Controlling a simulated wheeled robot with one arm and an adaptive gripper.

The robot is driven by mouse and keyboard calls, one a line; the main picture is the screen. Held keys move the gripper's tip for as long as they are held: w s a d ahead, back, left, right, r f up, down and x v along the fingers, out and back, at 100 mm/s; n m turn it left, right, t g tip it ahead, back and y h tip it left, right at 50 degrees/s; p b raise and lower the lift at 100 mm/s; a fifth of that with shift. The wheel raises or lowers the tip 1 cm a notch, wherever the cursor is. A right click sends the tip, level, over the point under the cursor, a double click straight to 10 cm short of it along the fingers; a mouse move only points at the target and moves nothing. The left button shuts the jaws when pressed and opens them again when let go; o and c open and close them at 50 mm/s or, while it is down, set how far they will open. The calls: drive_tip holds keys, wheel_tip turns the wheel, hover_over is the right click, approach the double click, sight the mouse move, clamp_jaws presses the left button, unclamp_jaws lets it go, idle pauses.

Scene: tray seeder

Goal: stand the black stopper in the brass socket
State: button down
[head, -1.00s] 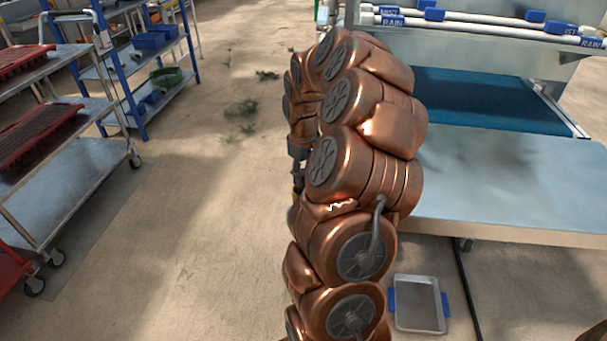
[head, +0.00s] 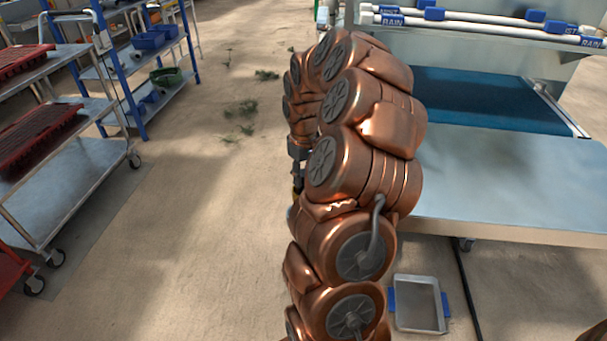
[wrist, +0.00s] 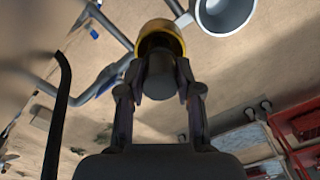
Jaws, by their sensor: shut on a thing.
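The black stopper (wrist: 161,76) is a dark cylinder between the two fingers of my gripper (wrist: 160,91) in the wrist view. My gripper is shut on it. The brass socket (wrist: 160,27) is a yellow ring just beyond the stopper. The stopper's far end overlaps the ring's dark opening; I cannot tell whether it is inside or only in front of it. In the head view my arm hides the stopper and socket, and only a small dark part near my wrist shows.
A grey cup-like fitting (wrist: 225,12) and metal tubes (wrist: 108,73) lie close to the socket. In the head view, a steel bench (head: 510,195) with a blue belt (head: 490,100) stands right, a cart (head: 75,180) left. A metal tray (head: 419,304) is low beside my arm.

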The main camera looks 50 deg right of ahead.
drive_tip(key=shift+r+p, duration=0.3)
drive_tip(key=shift+r, duration=0.5)
drive_tip(key=shift+f+b, duration=0.35)
drive_tip(key=shift+f, duration=0.5)
idle(1.1)
drive_tip(key=shift+r+p, duration=0.3)
drive_tip(key=shift+r, duration=0.55)
drive_tip(key=shift+f+b, duration=0.35)
drive_tip(key=shift+f, duration=0.45)
idle(1.1)
drive_tip(key=c, duration=1.1)
unclamp_jaws()
drive_tip(key=shift+o, duration=0.2)
drive_tip(key=shift+r, duration=0.1)
wheel_tip(320, 180, up, 11)
drive_tip(key=p, duration=0.4)
